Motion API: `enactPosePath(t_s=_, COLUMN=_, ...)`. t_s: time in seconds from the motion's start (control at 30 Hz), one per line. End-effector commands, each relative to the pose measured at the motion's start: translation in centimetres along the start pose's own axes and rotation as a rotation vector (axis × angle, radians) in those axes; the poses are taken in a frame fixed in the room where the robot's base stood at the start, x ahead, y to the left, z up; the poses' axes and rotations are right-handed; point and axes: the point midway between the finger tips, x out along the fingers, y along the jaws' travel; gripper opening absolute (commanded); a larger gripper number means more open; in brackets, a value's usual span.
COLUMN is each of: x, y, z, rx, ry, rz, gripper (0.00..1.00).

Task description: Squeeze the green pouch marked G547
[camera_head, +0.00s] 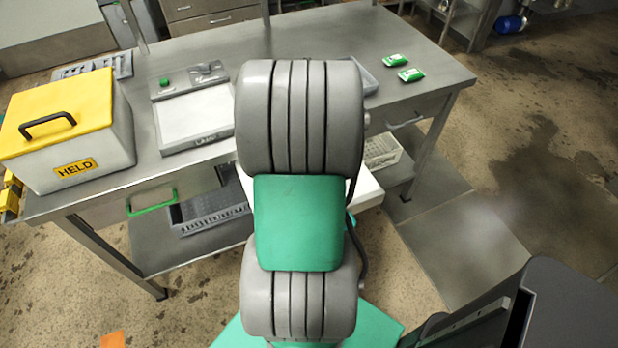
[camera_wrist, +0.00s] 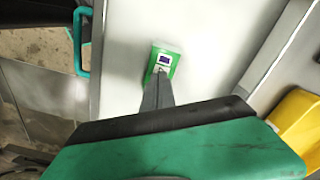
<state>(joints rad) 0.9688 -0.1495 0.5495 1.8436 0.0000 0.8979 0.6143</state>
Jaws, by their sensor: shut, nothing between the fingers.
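In the wrist view a green pouch (camera_wrist: 164,62) with a pale label and a dark patch lies on a pale flat surface. Its marking is too small to read. My gripper (camera_wrist: 158,78) is shut, with its narrow fingertips over the pouch's lower part in the picture; nothing is between them. I cannot tell whether the tips touch the pouch. In the head view two green pouches, a farther one (camera_head: 395,60) and a nearer one (camera_head: 411,75), lie apart at the table's right end, their marks unreadable. My arm hides my gripper there.
A yellow-lidded box marked HELD (camera_head: 75,165) stands at the table's left. A device with a white plate (camera_head: 196,117) and a green button sits beside it. A grey tray (camera_head: 366,78) is partly behind my arm. The steel table (camera_head: 320,32) is clear at the back.

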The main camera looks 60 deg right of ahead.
Motion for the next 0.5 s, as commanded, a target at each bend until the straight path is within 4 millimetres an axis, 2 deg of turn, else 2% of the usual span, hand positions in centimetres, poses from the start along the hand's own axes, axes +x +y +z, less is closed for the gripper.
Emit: enactPosePath(t_s=0.5, x=1.4, y=0.0, z=0.0, rx=0.0, ry=-0.001, rz=0.0, gripper=0.0)
